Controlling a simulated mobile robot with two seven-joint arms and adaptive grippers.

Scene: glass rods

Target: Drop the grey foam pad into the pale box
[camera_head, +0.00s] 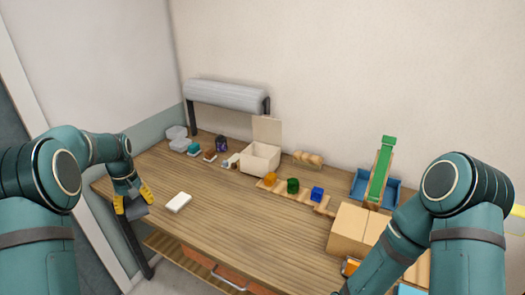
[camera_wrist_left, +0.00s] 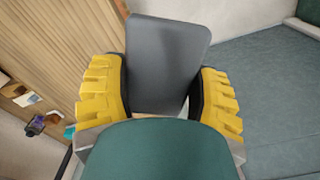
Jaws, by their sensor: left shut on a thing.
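The grey foam pad (camera_wrist_left: 166,62) is a flat dark-grey slab between the yellow fingers of my left gripper (camera_wrist_left: 160,95), which is shut on it. In the head view, the left gripper (camera_head: 132,202) is at the table's left front edge, with a small part of the pad (camera_head: 136,211) showing between the fingers. The pale box (camera_head: 257,163) stands open towards the back of the table, its lid (camera_head: 267,130) raised. The gripper and pad are well to the left and in front of it, apart from it.
A white block (camera_head: 178,203) lies just right of the left gripper. A wooden strip with coloured blocks (camera_head: 293,186) lies right of the pale box. A cardboard box (camera_head: 350,232) stands near my right arm. A grey roll (camera_head: 226,95) is mounted behind. The middle of the table (camera_head: 235,220) is clear.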

